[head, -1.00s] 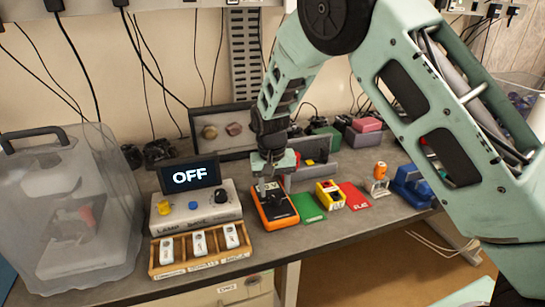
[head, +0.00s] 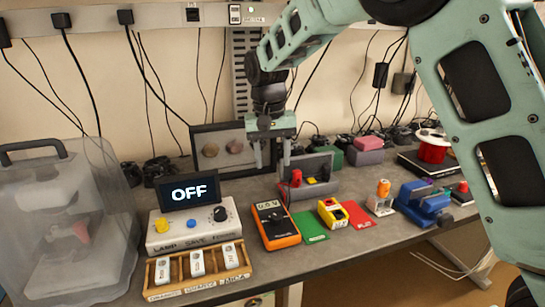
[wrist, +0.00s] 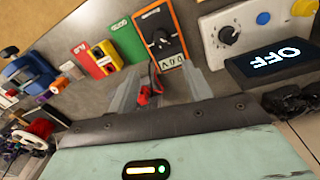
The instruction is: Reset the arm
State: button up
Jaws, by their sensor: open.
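My gripper (head: 272,160) is open and empty, raised above the back part of the bench in the head view. It hangs with its fingers pointing down, above and behind the orange multimeter (head: 276,226). In the wrist view the two grey fingers (wrist: 160,92) are spread apart, and a red object shows between and beyond them. The multimeter lies on the bench and its display reads about 0.0 V; it also shows in the wrist view (wrist: 158,32).
The lamp box (head: 193,227) with an OFF screen (head: 188,190) stands left, behind a wooden tray (head: 160,292) of white modules. Green (head: 310,227) and red (head: 356,214) cards, a yellow block (head: 331,212) and a blue vise (head: 422,202) lie right. A clear bin (head: 65,240) stands far left.

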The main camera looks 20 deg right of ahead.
jog(key=s+a+n+y, duration=0.1)
jog(key=s+a+n, duration=0.15)
jog(key=s, duration=0.65)
jog(key=s+a+n+y, duration=0.15)
jog(key=s+a, duration=0.25)
jog(key=s, duration=0.4)
jog(key=s+f+n, duration=0.2)
jog(key=s+n, duration=0.1)
jog(key=s, duration=0.5)
jog(key=s+d+f+n+h, duration=0.1)
jog(key=s+n, duration=0.2)
jog(key=s, duration=0.6)
jog(key=shift+s+d+f, duration=0.15)
jog(key=shift+f, duration=0.2)
